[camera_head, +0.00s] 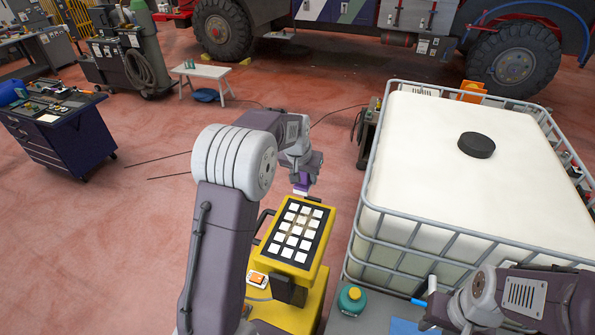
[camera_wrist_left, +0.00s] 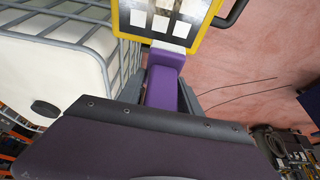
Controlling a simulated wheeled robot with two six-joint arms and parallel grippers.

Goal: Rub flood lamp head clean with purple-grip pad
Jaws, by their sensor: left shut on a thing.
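The flood lamp head (camera_head: 322,225) is a yellow-framed panel with rows of white squares on black, and a brownish smear runs down its middle. It also shows at the top of the left wrist view (camera_wrist_left: 204,34). My left gripper (camera_head: 303,178) is shut on the purple-grip pad (camera_head: 301,187) at the lamp's far edge. In the left wrist view the purple grip (camera_wrist_left: 164,85) stands between the fingers, with its pale pad end at the lamp's rim; I cannot tell whether they touch. My right gripper (camera_head: 436,303) is at the lower right, its jaws unclear.
A large white caged tank (camera_head: 470,150) with a black cap fills the right side. A teal bottle (camera_head: 351,300) stands on a grey surface between lamp and right arm. A dark tool cart (camera_head: 65,140) and small white table (camera_head: 206,73) stand at the back left, with open red floor between.

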